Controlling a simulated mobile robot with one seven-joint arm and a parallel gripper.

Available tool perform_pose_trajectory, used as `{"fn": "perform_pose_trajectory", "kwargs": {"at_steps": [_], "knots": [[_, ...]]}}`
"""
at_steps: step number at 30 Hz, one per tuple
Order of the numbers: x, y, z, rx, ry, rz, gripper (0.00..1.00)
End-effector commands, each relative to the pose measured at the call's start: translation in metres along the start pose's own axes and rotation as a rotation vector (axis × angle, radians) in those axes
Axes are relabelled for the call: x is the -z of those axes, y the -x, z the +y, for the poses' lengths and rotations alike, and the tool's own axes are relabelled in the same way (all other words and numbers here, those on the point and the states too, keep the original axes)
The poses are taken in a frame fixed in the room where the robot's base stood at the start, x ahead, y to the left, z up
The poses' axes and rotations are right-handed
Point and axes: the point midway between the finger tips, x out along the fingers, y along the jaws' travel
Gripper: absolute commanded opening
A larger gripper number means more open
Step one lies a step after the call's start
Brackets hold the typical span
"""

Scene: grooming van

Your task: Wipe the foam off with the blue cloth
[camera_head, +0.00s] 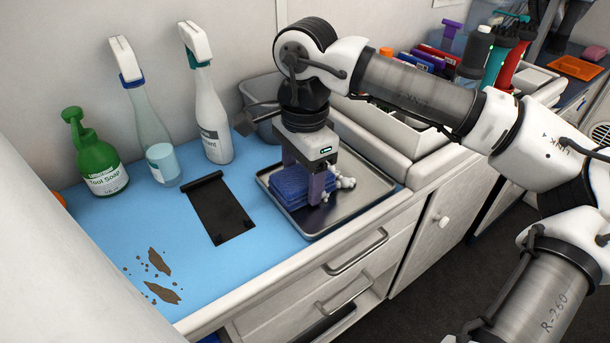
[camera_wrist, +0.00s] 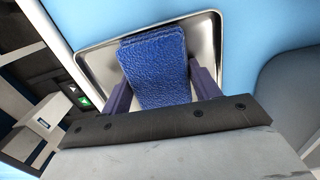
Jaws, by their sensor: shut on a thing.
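A folded blue cloth (camera_head: 290,187) is between the purple fingers of my gripper (camera_head: 309,188), over the metal tray (camera_head: 265,178). My gripper is shut on the cloth, which also shows in the wrist view (camera_wrist: 155,65) with a finger on each side. White foam (camera_head: 341,182) sits in lumps in the tray, right beside the gripper on its right. The foam is hidden in the wrist view. I cannot tell whether the cloth touches the tray floor.
Left of the tray lies a black strip (camera_head: 220,208) on the blue counter (camera_head: 110,230). Brown smears (camera_head: 160,290) lie near the front left. A green soap bottle (camera_head: 97,165) and two spray bottles (camera_head: 210,120) stand along the wall.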

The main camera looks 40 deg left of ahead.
Motion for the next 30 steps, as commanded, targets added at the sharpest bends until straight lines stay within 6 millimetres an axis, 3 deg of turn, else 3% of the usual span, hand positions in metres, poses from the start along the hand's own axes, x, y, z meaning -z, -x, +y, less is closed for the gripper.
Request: {"fn": "perform_pose_trajectory", "kwargs": {"at_steps": [9,30], "knots": [[0.026,-0.002,-0.001,-0.001,-0.004,0.000,0.40],[0.061,0.001,-0.002,-0.003,-0.003,0.001,0.40]]}}
